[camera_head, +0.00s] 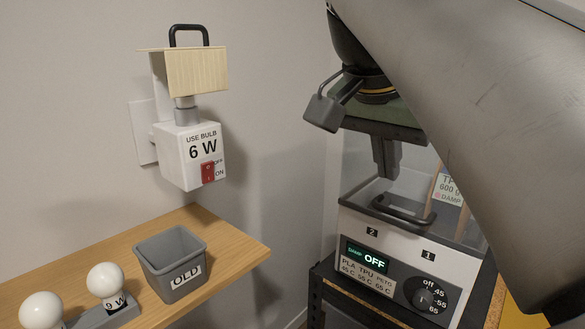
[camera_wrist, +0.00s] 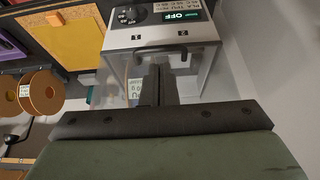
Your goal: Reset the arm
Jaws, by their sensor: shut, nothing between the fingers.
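My gripper (camera_head: 388,172) points down above the white dryer box (camera_head: 350,225) in the head view. Its fingers are shut together with nothing between them. They hang over the dark handle (camera_head: 403,210) on the box's clear upper part, and I see no firm contact. In the wrist view my gripper (camera_wrist: 157,70) shows as two dark fingers side by side in front of the box (camera_wrist: 155,33) and its handle (camera_wrist: 158,52). My grey arm fills the upper right of the head view and hides part of the box's surroundings.
The box has a dial (camera_head: 426,295) and a display reading OFF (camera_head: 368,258). A wooden shelf (camera_head: 225,240) at left holds a grey OLD bin (camera_head: 170,262) and white bulbs (camera_head: 107,280). A 6 W lamp fixture (camera_head: 190,155) is on the wall. Orange-brown spools (camera_wrist: 40,92) stand left in the wrist view.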

